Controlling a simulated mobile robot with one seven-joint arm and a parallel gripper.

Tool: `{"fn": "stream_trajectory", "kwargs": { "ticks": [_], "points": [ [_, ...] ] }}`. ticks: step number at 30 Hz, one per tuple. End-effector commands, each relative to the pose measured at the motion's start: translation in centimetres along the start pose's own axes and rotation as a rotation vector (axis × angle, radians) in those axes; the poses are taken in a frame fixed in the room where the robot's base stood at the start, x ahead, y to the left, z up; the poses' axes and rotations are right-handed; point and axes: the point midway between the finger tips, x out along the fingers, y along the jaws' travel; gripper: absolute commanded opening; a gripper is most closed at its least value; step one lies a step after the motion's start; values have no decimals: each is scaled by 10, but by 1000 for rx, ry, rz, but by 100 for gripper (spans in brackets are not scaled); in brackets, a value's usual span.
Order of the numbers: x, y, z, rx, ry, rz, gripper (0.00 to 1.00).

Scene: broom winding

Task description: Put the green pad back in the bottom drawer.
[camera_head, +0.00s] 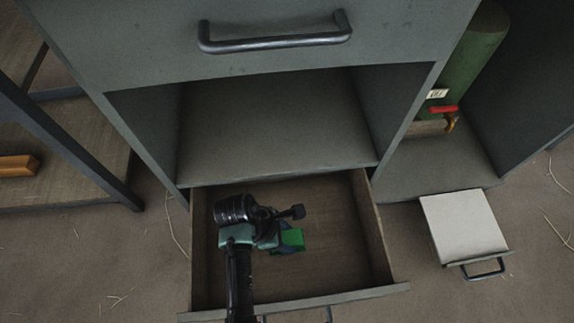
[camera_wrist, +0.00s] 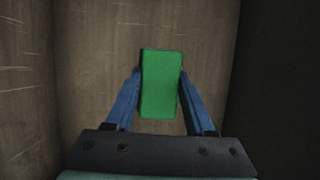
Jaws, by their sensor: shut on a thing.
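The green pad (camera_wrist: 161,85) is a small rectangular block held between the two blue fingers of my gripper (camera_wrist: 157,98) in the wrist view. In the head view the green pad (camera_head: 292,240) shows beside the fingers of my gripper (camera_head: 283,241), partly hidden by them. My gripper is shut on it, over the inside of the open bottom drawer (camera_head: 345,215). The drawer's wooden floor shows around the pad in the wrist view. I cannot tell whether the pad touches the floor.
The grey cabinet (camera_head: 268,130) has an open shelf space above the drawer and a closed upper drawer with a dark handle (camera_head: 275,38). A white-topped box (camera_head: 463,227) with a handle is at the right, below a green cylinder (camera_head: 468,60). A table frame (camera_head: 70,145) stands left.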

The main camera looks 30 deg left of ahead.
Motion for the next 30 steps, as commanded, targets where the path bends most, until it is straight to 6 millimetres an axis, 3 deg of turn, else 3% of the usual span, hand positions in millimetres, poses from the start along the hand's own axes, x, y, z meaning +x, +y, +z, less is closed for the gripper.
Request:
{"fn": "stream_trajectory", "kwargs": {
  "ticks": [12, 26, 27, 30],
  "points": [
    [41, 0, -17, 1, 0, 0, 0],
    [45, 1, -18, 1, 0, 1, 0],
    [44, 1, -18, 1, 0, 1, 61],
    [44, 0, -18, 1, 0, 1, 79]
  ]
}}
